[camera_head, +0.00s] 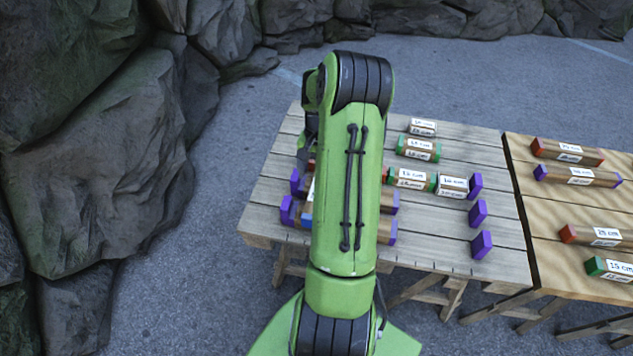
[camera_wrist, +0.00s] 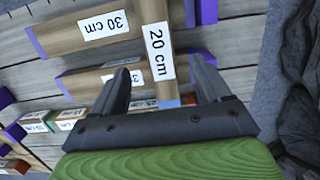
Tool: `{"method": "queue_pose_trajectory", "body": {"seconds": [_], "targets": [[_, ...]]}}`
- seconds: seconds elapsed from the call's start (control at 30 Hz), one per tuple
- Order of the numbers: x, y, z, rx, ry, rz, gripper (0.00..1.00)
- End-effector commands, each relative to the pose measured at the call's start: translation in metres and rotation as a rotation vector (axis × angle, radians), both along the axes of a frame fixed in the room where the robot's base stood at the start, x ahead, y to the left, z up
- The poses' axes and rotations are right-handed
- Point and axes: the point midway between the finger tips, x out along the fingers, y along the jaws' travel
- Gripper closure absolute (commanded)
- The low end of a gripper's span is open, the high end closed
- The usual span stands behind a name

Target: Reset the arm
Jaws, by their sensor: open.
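My green arm (camera_head: 345,200) stretches over the left wooden table (camera_head: 500,262) and hides its middle. My gripper (camera_wrist: 160,66) is open in the wrist view, with its two dark fingers apart. A wooden block labelled 20 cm (camera_wrist: 151,18) with a blue end lies between and beyond the fingers; I cannot tell whether they touch it. A purple-ended block labelled 30 cm (camera_wrist: 70,37) lies to its left. In the head view the fingers are hidden behind my arm.
Labelled blocks with green ends (camera_head: 418,149) and purple pieces (camera_head: 481,245) lie on the left table. A second table (camera_head: 558,215) at the right bears several labelled blocks. Large rocks (camera_head: 90,150) stand at the left and back. Grey ground is open between.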

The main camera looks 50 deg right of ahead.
Motion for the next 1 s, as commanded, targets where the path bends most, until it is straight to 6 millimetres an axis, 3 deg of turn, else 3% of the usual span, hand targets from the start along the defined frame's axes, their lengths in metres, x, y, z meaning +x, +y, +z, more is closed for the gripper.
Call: {"method": "queue_pose_trajectory", "body": {"seconds": [0.03, 0.1, 0.3, 0.77, 0.87, 0.97, 1.0], "targets": [[0.002, -0.002, 0.020, -0.004, -0.003, 0.001, 0.23], [0.003, -0.005, 0.040, -0.005, -0.002, 0.001, 0.23], [0.005, -0.010, 0.078, -0.001, -0.001, 0.001, 0.23], [0.006, -0.010, 0.088, -0.001, 0.000, 0.007, 0.23], [0.017, 0.009, 0.118, -0.042, -0.012, 0.079, 0.23], [0.032, 0.059, 0.179, -0.124, -0.045, 0.240, 0.23], [0.035, 0.084, 0.206, -0.162, -0.066, 0.316, 0.23]]}}
